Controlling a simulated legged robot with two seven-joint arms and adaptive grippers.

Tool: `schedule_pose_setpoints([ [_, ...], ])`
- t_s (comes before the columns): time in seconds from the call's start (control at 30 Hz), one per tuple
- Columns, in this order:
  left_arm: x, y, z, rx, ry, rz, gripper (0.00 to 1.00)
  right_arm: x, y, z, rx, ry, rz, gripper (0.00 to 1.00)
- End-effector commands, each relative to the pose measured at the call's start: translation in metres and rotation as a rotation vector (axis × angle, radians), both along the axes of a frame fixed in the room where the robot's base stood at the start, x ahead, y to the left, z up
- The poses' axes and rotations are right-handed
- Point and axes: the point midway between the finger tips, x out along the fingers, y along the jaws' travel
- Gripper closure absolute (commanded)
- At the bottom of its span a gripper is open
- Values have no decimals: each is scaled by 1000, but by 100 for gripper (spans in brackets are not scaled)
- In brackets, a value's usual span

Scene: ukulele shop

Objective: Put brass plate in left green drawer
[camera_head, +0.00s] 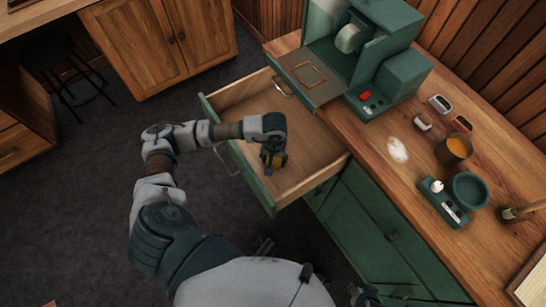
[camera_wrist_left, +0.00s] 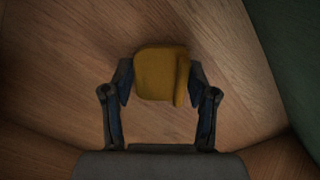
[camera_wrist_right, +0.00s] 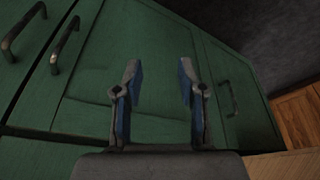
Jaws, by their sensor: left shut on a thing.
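The green drawer (camera_head: 240,165) is pulled out, with a green front and a bare wooden inside. My left gripper (camera_head: 272,158) reaches over the front into the drawer, pointing down. In the left wrist view it is shut on the brass plate (camera_wrist_left: 156,72), a small yellow-brown piece between the two fingers. The wooden drawer floor (camera_wrist_left: 150,125) shows around it. Whether the plate touches the floor I cannot tell. My right gripper (camera_wrist_right: 159,80) is open and empty, in front of the green cabinet doors (camera_wrist_right: 125,60).
The wooden counter (camera_head: 370,165) bears a green machine (camera_head: 385,80), an amber cup (camera_head: 455,149), a green round dish (camera_head: 468,190) and several small items. A wooden cabinet (camera_head: 160,40) and a dark stool (camera_head: 75,80) stand at the back left. The dark floor (camera_head: 60,220) is clear.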

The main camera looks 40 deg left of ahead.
Motion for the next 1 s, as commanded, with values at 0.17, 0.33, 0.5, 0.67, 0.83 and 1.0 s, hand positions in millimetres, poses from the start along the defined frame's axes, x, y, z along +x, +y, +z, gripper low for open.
schedule_pose_setpoints([
  [0.17,1,8,-1,-8,-2,4,83,0,6,2,-6,-1,0,60],
  [0.33,0,11,-4,-11,0,3,83,5,9,1,3,-20,1,60],
  [0.5,1,6,-2,-6,-1,3,17,6,7,2,0,-20,1,60],
  [0.67,0,2,0,1,-2,2,17,6,7,2,1,-20,1,60],
  [0.83,0,3,2,-1,-1,2,17,4,6,3,-2,-11,0,60],
  [1.0,2,7,32,-8,-8,1,17,-16,1,3,-21,72,-3,60],
])
